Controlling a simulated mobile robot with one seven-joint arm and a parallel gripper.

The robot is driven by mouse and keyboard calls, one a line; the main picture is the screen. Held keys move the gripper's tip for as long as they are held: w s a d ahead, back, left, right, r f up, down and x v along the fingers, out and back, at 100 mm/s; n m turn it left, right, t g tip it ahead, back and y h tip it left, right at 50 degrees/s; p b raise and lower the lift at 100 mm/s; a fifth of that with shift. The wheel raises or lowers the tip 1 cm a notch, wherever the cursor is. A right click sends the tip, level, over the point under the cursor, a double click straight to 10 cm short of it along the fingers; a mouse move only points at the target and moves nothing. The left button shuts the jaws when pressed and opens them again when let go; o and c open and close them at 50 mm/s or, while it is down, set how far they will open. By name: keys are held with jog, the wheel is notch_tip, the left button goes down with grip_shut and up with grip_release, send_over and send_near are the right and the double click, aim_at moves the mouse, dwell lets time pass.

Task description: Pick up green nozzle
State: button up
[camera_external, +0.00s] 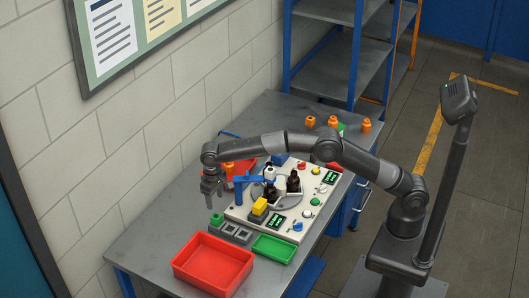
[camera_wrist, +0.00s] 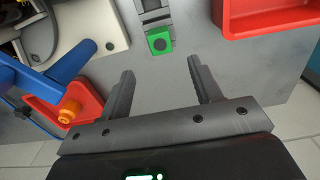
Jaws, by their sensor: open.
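The green nozzle (camera_external: 216,218) is a small green piece at the end of a row of grey holders, near the left corner of the white board. In the wrist view it shows as a green block (camera_wrist: 160,41) with a dark round centre, ahead of my fingertips and roughly centred between them. My gripper (camera_external: 212,199) points down just above the green nozzle in the external view. Its two fingers (camera_wrist: 161,66) are apart with nothing between them.
A red tray (camera_external: 241,286) and a green tray (camera_external: 288,241) lie in front. An orange nozzle (camera_wrist: 69,111) sits in a red container near my left finger.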

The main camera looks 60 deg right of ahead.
aim_at(218, 216)
notch_tip(218, 216, down, 6)
jog(key=shift+r, duration=0.2)
jog(key=shift+s+f, duration=0.15)
jog(key=shift+f, duration=1.2)
jog(key=shift+s+f, duration=0.15)
jog(key=shift+f, duration=1.2)
jog(key=shift+c, duration=0.2)
jog(key=c, duration=1)
jog(key=shift+r, duration=0.15)
